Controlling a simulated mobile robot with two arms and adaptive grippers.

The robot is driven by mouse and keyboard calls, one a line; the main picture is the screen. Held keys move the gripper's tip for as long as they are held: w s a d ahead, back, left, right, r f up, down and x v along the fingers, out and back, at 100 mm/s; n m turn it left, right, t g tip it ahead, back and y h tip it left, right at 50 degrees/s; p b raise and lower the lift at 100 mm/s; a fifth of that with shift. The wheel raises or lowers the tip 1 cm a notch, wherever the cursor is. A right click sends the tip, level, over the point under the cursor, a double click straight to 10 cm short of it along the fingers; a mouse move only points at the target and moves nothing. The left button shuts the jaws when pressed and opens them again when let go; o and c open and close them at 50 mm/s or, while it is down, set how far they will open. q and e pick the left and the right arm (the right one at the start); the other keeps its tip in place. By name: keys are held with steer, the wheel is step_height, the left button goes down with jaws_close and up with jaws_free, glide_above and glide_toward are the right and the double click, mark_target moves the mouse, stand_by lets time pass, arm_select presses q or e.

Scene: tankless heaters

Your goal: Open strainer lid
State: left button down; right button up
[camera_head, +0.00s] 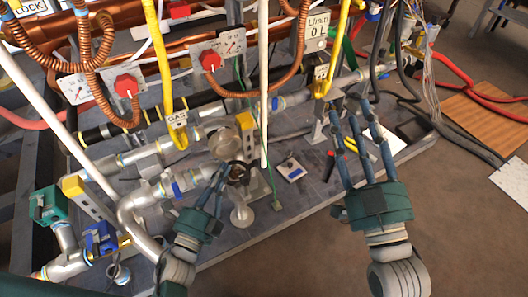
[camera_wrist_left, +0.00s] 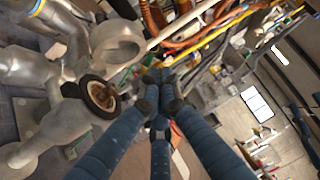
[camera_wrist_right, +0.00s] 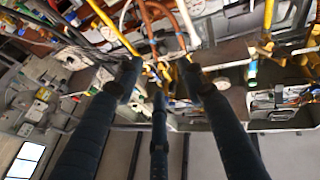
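A strainer pipe fitting has a round mouth with a black rim (camera_head: 238,173), which also shows in the left wrist view (camera_wrist_left: 98,96) with a brownish inside. A round silver, cap-like part (camera_head: 225,143) is just behind it; in the left wrist view it is a grey ring-shaped part (camera_wrist_left: 117,42). I cannot tell whether this is the lid. My left gripper (camera_head: 222,170) is at the left of the mouth in the head view, its fingertips drawn together with nothing visible between them (camera_wrist_left: 160,92). My right gripper (camera_head: 358,112) has its fingers spread and empty (camera_wrist_right: 160,80).
Silver pipes (camera_head: 140,155) with blue and yellow valve handles lie at the left. Red-knobbed gauge panels (camera_head: 210,60), copper coils and yellow hoses hang behind. A small white-and-blue device (camera_head: 291,169) lies on the grey platform (camera_head: 300,205). Cables and hoses crowd the right back. The front-right floor is clear.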

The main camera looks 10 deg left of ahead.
arm_select(q)
steer(key=s+a+f, duration=0.1)
steer(key=b, duration=0.1)
glide_toward(236, 136)
steer(key=shift+y, duration=0.4)
steer(key=x, duration=0.5)
steer(key=shift+d, duration=0.25)
arm_select(e)
step_height(236, 136, up, 6)
steer(key=s+t+y, duration=0.1)
steer(key=s+t, duration=0.1)
steer(key=t, duration=0.1)
steer(key=shift+s+d+f, duration=0.15)
steer(key=shift+s+d, duration=0.05)
steer(key=shift+s, duration=0.2)
arm_select(q)
steer(key=shift+r, duration=0.1)
